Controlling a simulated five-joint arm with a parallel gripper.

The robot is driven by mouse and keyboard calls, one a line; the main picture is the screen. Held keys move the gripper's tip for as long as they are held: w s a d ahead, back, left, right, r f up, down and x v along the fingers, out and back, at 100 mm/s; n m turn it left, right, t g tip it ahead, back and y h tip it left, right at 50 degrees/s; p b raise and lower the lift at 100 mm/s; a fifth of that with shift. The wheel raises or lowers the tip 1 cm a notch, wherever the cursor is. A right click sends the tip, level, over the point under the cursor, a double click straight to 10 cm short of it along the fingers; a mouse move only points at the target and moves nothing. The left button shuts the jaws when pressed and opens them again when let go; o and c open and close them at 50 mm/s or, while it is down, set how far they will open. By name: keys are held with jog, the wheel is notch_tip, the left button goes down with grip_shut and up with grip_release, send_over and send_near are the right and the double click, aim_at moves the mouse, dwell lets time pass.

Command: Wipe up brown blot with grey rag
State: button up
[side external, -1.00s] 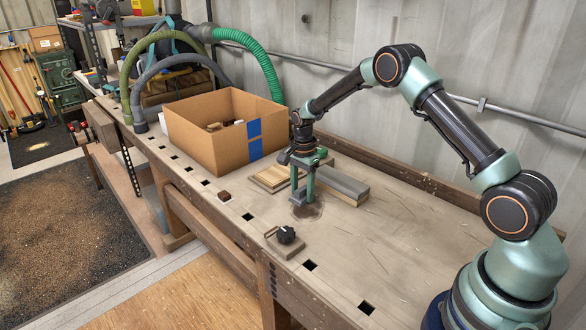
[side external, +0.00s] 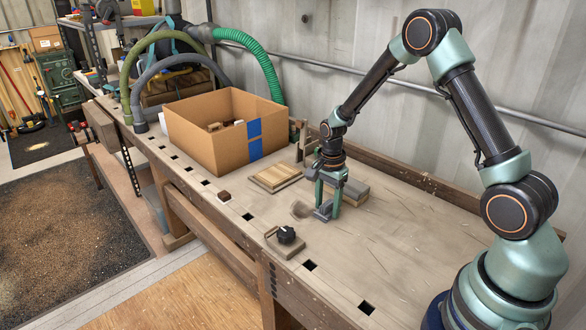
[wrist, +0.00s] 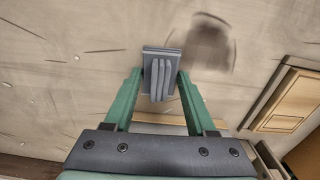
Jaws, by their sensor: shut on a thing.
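My gripper (side external: 328,214) is shut on the grey rag (side external: 322,210), which is folded and held between the green fingers. The rag also shows in the wrist view (wrist: 161,75), low over the bench or touching it; I cannot tell which. The brown blot (side external: 301,209) is a smudge on the bench top just left of the rag in the side external view. In the wrist view the blot (wrist: 209,45) lies to the right of the rag, apart from it.
A cardboard box (side external: 213,140) stands further left. A black knob on a wooden base (side external: 286,236) is near the front edge. The bench's right part (side external: 420,240) is clear.

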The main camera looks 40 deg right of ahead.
aim_at(286, 204)
jog(key=shift+s+a, duration=0.25)
jog(key=shift+a, duration=0.05)
jog(key=shift+w+a, duration=0.15)
jog(key=shift+a, duration=0.5)
jog(key=shift+w, duration=5.3)
jog(key=shift+a, duration=0.8)
jog(key=shift+s, duration=5.3)
jog(key=shift+s+a, duration=0.15)
jog(key=shift+a, duration=0.85)
jog(key=shift+w+d, duration=0.1)
jog(key=shift+w, duration=5.3)
notch_tip(286, 204, up, 8)
